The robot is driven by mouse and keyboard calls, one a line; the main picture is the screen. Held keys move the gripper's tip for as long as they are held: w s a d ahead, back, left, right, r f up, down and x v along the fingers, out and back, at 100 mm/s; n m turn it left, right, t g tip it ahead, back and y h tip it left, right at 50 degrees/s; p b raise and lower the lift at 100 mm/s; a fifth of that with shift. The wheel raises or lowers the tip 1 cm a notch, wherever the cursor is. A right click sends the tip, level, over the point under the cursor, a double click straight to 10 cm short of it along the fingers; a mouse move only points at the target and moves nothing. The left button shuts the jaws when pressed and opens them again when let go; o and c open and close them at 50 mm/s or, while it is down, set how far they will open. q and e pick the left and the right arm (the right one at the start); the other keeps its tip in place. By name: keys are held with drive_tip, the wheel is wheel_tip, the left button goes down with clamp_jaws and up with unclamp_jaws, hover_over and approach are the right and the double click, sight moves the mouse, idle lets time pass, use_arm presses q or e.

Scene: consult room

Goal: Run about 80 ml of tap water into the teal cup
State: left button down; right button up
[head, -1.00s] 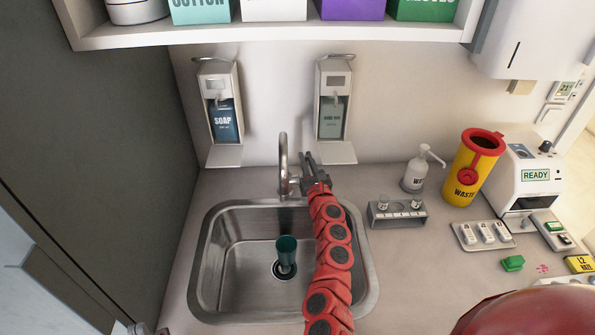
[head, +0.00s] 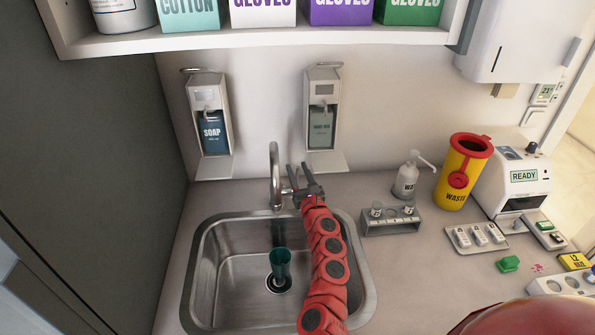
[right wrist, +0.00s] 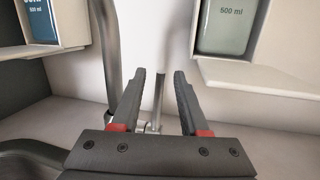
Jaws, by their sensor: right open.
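The teal cup (head: 281,264) stands in the metal sink (head: 221,262), over the drain and below the tap spout. A faint bluish streak between the spout and the cup looks like running water. The water level in the cup cannot be made out. The tap (head: 274,172) rises at the sink's back edge. My right gripper (head: 299,170) is open just right of the tap, fingers pointing to the wall. In the right wrist view, the thin tap lever (right wrist: 158,95) stands between the parted fingers (right wrist: 160,78). My left gripper is out of view.
A soap dispenser (head: 212,131) and a second dispenser (head: 321,127) hang on the wall behind. A vial rack (head: 393,223), a pump bottle (head: 408,181) and a yellow waste bin (head: 465,173) stand on the counter at right. A shelf (head: 260,42) with boxes hangs above.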

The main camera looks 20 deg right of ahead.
drive_tip(key=s+a+f+b, duration=0.1)
drive_tip(key=s+f, duration=0.1)
drive_tip(key=s, duration=1.5)
drive_tip(key=shift+a+f, duration=0.2)
drive_tip(key=shift+w, duration=0.1)
